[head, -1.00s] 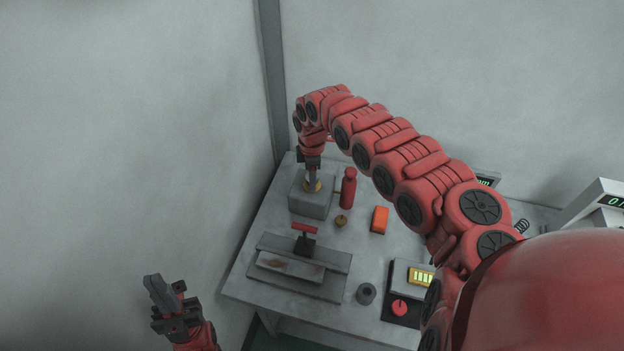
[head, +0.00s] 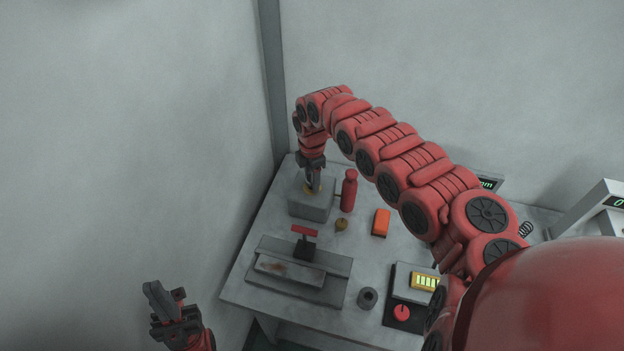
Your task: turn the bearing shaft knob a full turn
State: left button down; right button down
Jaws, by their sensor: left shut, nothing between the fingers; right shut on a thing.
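The bearing shaft knob (head: 311,189) sits on top of a grey block (head: 308,206) at the back left of the table. Only a thin brass-coloured edge of it shows below my fingers. My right gripper (head: 312,184) points straight down from above and is shut on the knob. Its fingers hide most of the knob, so its turned angle cannot be read. My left gripper (head: 154,290) is shut and empty, off the table's left side at the lower left.
A red bottle (head: 348,192) stands close right of the block. A small brass piece (head: 341,224) and an orange box (head: 381,223) lie nearby. A fixture with a red handle (head: 304,231) is in front. A dark cylinder (head: 367,297) and a red-dial panel (head: 401,312) are at the front right.

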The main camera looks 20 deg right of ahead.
jog(key=shift+d+r, duration=0.1)
jog(key=shift+c, duration=1.8)
grip_release()
notch_tip(320, 180, up, 17)
jog(key=b, duration=0.4)
jog(key=shift+r, duration=0.15)
